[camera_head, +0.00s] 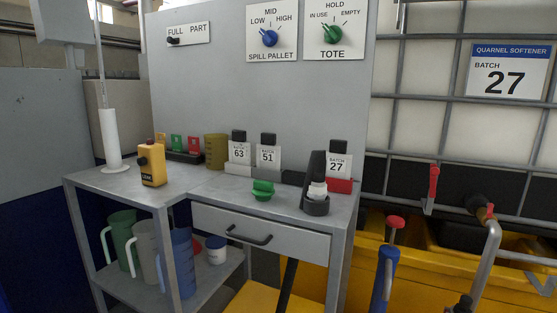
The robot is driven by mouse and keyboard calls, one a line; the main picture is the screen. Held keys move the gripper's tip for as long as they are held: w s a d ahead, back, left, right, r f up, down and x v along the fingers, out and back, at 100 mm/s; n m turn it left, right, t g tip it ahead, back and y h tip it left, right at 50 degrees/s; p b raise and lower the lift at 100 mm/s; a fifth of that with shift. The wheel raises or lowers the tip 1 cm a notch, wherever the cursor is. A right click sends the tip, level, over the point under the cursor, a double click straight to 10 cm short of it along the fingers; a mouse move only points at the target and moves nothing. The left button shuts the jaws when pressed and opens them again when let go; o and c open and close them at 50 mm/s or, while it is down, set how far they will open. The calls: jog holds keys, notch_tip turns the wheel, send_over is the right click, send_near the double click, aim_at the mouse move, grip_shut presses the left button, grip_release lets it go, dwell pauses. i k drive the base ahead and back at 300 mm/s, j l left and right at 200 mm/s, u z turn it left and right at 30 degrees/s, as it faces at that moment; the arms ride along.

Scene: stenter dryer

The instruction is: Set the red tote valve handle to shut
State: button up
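The white caged tote (408,135) stands at the right and carries a label (509,72) reading "QUARNEL SOFTENER BATCH 27". A small red handle (434,182) stands roughly upright in front of the tote's dark lower part. I cannot tell from here how the handle lines up with the valve's flow. No part of my gripper is clearly visible.
A blue tool with a red top (386,270) stands before the yellow containment (440,255). A panel behind has a green TOTE dial (331,34).

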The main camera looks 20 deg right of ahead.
aim_at(490, 211)
jog(key=z, duration=1.7)
